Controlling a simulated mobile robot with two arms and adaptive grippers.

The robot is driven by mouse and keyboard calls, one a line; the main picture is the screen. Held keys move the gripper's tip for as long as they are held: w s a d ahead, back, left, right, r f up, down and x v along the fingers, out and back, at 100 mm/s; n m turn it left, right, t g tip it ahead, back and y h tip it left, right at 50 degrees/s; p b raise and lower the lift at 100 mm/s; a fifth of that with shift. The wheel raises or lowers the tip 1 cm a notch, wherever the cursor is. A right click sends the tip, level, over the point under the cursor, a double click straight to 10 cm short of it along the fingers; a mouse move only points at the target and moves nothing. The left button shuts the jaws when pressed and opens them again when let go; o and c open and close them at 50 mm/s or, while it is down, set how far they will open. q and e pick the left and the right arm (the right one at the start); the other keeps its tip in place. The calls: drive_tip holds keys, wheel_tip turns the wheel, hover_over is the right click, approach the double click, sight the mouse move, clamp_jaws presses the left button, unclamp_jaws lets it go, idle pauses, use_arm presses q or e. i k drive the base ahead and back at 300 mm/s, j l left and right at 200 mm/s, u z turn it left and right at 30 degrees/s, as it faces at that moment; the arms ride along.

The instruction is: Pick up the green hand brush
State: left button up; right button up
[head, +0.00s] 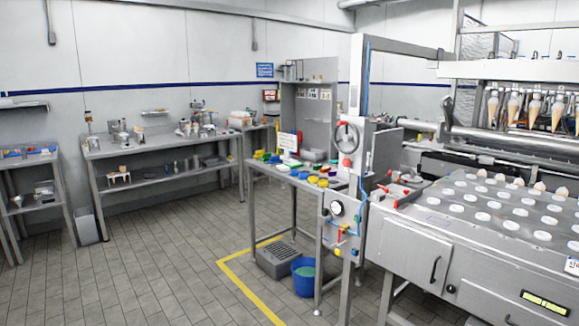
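Several small coloured items lie on the metal table (255,168) in the middle of the head view. Neither of my grippers is in view.
A large machine with cones (535,108) fills the right side. A blue bucket (304,278) and a grey crate (277,262) stand under the middle table. A workbench (160,145) lines the back wall. The tiled floor (150,275) at left front is clear.

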sight(266, 157)
drive_tip(key=i+u, duration=0.45)
drive_tip(key=i, duration=1.85)
